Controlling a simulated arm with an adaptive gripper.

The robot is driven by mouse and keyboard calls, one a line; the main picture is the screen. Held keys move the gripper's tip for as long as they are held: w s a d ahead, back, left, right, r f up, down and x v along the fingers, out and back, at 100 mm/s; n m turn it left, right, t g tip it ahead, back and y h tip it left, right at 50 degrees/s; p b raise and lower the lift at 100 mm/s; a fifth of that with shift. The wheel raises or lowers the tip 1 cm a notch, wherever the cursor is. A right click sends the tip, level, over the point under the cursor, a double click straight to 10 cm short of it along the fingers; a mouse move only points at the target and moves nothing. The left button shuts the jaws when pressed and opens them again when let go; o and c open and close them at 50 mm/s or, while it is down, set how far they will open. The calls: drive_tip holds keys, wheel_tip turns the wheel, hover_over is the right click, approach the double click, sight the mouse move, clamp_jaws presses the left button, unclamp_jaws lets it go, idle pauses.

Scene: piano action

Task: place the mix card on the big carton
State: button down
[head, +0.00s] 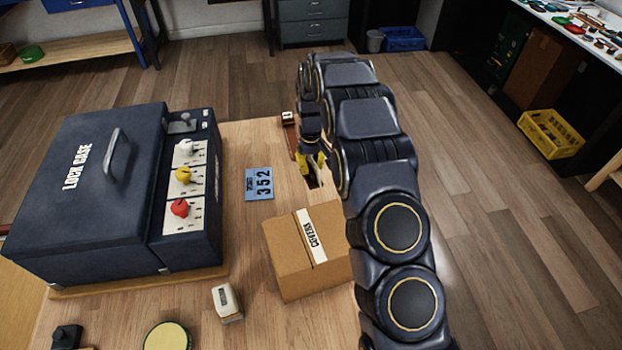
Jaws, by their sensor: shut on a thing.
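My gripper (312,161), with yellow fingertips, is over the far right part of the wooden table. It is shut on a small thin piece (313,182), pale and dark, which I take for the mix card; its print cannot be read and my fingers partly hide it. The big carton (285,262) is a closed brown cardboard box with a white label strip across its top. It stands on the table nearer than my gripper, and my arm hides its right side. My gripper is beyond the carton, apart from it.
A blue card marked 352 (259,184) lies left of my gripper. A dark lock case (88,190) with coloured knobs fills the left. A brown strip-like object (290,135) is beside my gripper. A small white block (226,302) and a round yellow-green thing (168,338) are in front.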

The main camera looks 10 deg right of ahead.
drive_tip(key=r, duration=0.4)
drive_tip(key=shift+s+a, duration=0.15)
drive_tip(key=shift+a, duration=0.1)
drive_tip(key=s+a+r+n, duration=0.1)
drive_tip(key=s+a+r, duration=0.1)
drive_tip(key=s+r, duration=0.4)
drive_tip(key=s+a+r+n, duration=0.1)
drive_tip(key=s+a+r, duration=0.2)
drive_tip(key=s+r, duration=0.35)
drive_tip(key=s+d+r+h, duration=0.1)
drive_tip(key=s+d+r, duration=0.15)
drive_tip(key=s, duration=0.75)
drive_tip(key=s+d+r, duration=0.1)
drive_tip(key=s+r, duration=0.2)
drive_tip(key=s, duration=0.8)
approach(311, 234)
drive_tip(key=shift+s+d+f+t, duration=0.1)
drive_tip(key=shift+s+t, duration=0.05)
drive_tip(key=shift+s, duration=0.25)
drive_tip(key=shift+s+d+f+t, duration=0.1)
drive_tip(key=shift+s+d+t, duration=0.05)
drive_tip(key=shift+s, duration=0.2)
drive_tip(key=shift+w+f, duration=0.6)
drive_tip(key=shift+f, duration=0.35)
drive_tip(key=shift+a+f, duration=0.1)
drive_tip(key=shift+f, duration=1.35)
